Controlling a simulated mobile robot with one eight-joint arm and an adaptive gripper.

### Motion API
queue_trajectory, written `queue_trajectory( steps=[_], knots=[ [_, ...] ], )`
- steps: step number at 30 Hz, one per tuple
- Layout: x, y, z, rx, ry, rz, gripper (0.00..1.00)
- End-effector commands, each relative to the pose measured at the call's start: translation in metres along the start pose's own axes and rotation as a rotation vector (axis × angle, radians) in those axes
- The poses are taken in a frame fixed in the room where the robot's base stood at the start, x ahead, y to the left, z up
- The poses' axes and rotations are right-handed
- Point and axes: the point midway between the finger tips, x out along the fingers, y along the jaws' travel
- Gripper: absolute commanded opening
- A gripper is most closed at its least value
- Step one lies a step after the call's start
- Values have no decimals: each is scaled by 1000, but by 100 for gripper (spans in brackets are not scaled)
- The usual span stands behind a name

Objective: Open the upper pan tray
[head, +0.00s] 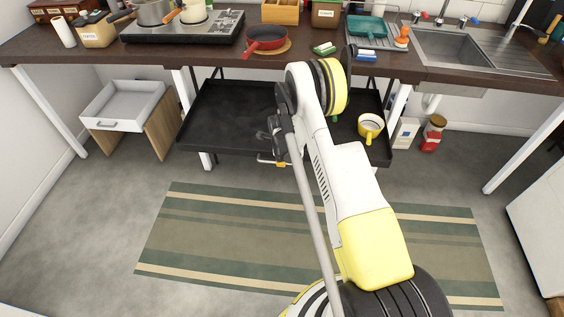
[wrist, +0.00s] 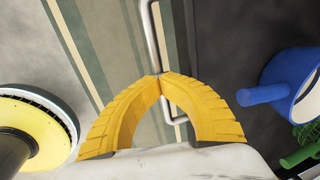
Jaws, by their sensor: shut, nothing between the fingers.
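A wide black tray (head: 225,115) sits under the dark counter in the head view. A thin metal handle (head: 263,159) shows at its front edge, partly hidden by my arm. In the wrist view the handle bar (wrist: 151,35) runs past the fingertips and bends on the other side of them. My gripper (wrist: 159,76) has its yellow fingers shut with tips together, right at the handle. I cannot tell whether they touch it. In the head view only a small yellow bit of my gripper (head: 281,164) shows at the tray's front edge.
A blue mug (wrist: 295,80) and a green object (wrist: 302,153) are close on the right in the wrist view. A white drawer unit (head: 125,108) stands left. The floor with the striped rug (head: 230,235) is clear.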

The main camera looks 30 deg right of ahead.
Motion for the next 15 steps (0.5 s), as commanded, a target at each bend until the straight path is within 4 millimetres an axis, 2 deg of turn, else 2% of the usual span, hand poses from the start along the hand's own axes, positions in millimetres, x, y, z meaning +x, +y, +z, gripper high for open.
queue_trajectory(
  steps=[6,7,9,15],
  knots=[
    [1,0,0,0,0,1,0],
    [1,0,0,0,0,1,5],
    [1,0,0,0,0,1,21],
    [0,0,0,0,0,0,21]
  ],
)
